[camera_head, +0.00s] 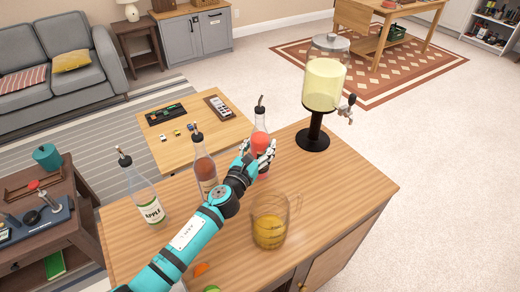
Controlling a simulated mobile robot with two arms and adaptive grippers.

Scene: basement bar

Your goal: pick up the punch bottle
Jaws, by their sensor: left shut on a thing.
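The punch bottle (259,125), clear glass with a dark pourer and a red-pink label, stands upright at the far edge of the wooden counter (345,185). My left gripper (262,150) is shut on its body, and the fingers hide part of it. Whether its base touches the counter is hard to tell. A brown bottle (203,165) stands just left of my gripper, partly behind my arm. A clear bottle labelled APPLE (146,198) stands farther left. My right gripper is not in view.
A glass jug (269,225) of yellow drink stands in front of my gripper. A drink dispenser (325,80) on a black stand is at the back right of the counter. A low table (205,140) lies beyond the counter. The counter's right side is clear.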

